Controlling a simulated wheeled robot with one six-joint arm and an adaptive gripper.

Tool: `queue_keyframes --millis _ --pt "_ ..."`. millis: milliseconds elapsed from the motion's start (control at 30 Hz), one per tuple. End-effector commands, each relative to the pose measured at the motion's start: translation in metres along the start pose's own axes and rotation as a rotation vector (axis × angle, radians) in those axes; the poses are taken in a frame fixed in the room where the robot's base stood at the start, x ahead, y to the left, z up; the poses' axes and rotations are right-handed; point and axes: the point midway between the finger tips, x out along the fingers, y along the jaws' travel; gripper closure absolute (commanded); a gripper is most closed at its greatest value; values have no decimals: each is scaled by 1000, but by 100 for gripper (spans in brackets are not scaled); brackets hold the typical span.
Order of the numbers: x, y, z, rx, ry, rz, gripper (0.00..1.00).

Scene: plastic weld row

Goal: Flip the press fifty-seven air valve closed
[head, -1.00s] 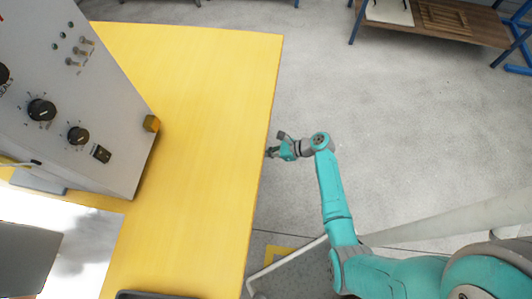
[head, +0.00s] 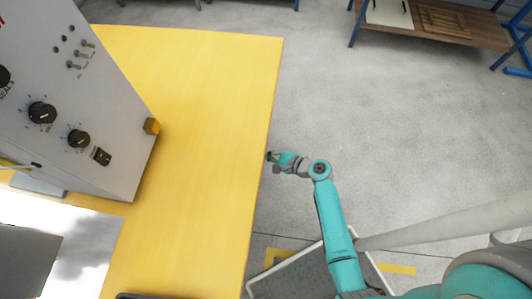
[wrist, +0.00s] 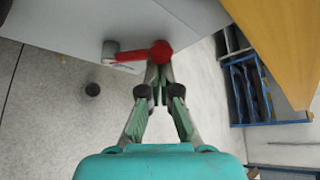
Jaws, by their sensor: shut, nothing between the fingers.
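In the wrist view a red valve lever (wrist: 132,56) with a round red knob (wrist: 161,52) extends right from a grey hub (wrist: 110,50) on a light grey surface. My gripper (wrist: 158,73) is shut and empty, its fingertips right at the knob. I cannot tell whether they touch it. The fingertips overlap the knob's lower edge in the picture. In the head view my gripper (head: 270,157) is at the right edge of the yellow table (head: 205,120). The valve does not show there.
A grey control box (head: 90,140) with knobs and switches stands on the table's left. A wooden bench (head: 450,22) is at the back right. In the wrist view a blue rack (wrist: 250,90) stands at the right. The floor right of the table is largely clear.

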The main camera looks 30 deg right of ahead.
Motion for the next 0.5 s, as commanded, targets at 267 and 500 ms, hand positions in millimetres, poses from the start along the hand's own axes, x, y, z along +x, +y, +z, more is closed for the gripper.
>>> queue_keyframes --millis 267,500 --pt "-6 2 11 -215 -2 -127 100" --pt "-10 2 18 -341 -1 -200 100"
